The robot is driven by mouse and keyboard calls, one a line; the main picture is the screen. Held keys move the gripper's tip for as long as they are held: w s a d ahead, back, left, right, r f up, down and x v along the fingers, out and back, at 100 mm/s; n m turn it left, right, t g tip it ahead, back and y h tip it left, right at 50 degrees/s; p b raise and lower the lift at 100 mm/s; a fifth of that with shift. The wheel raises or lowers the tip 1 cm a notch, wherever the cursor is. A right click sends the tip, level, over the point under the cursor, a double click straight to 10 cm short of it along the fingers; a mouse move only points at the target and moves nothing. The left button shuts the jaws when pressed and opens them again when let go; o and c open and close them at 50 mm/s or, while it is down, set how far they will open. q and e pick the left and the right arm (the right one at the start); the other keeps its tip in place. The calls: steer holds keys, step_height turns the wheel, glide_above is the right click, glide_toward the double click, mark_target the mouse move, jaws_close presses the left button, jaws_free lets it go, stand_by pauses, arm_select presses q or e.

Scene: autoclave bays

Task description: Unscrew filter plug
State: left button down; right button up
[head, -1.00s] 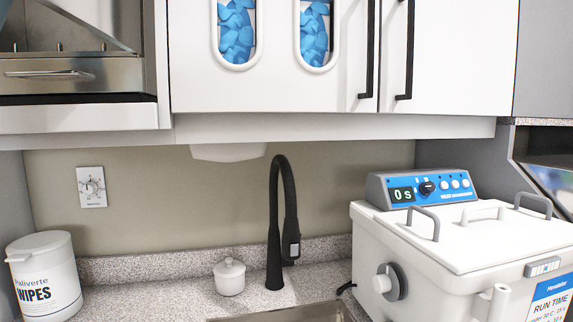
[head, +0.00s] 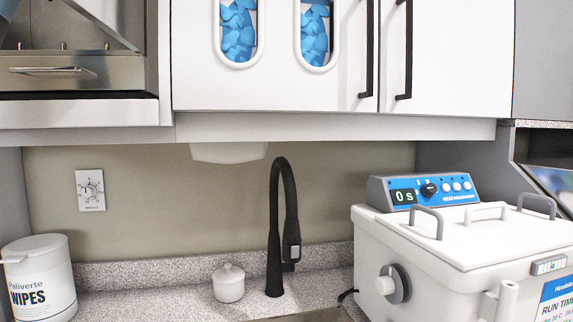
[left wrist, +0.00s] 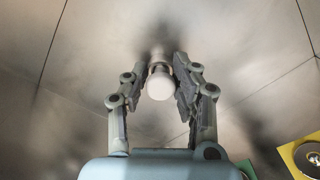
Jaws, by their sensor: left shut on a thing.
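In the left wrist view, the filter plug (left wrist: 159,86), a pale rounded knob, stands out from a brushed metal surface (left wrist: 100,40). My left gripper (left wrist: 161,72) is shut on it, with one grey finger on each side. Where the plug meets the metal is dark and blurred, so I cannot tell how far it is screwed in. Neither gripper shows in the head view. My right gripper is in no view.
In the head view are a wipes tub (head: 38,280), a lidded white pot (head: 229,283), a black faucet (head: 281,225) over a sink edge (head: 305,315), and a white bath machine (head: 450,262). A yellow-edged part with a dark disc (left wrist: 309,160) is at lower right in the wrist view.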

arm_select(q)
steer(key=c, duration=1.2)
jaws_free()
steer(key=shift+f, duration=0.25)
steer(key=shift+c, duration=0.2)
steer(key=shift+o, duration=0.2)
steer(key=shift+w, duration=0.15)
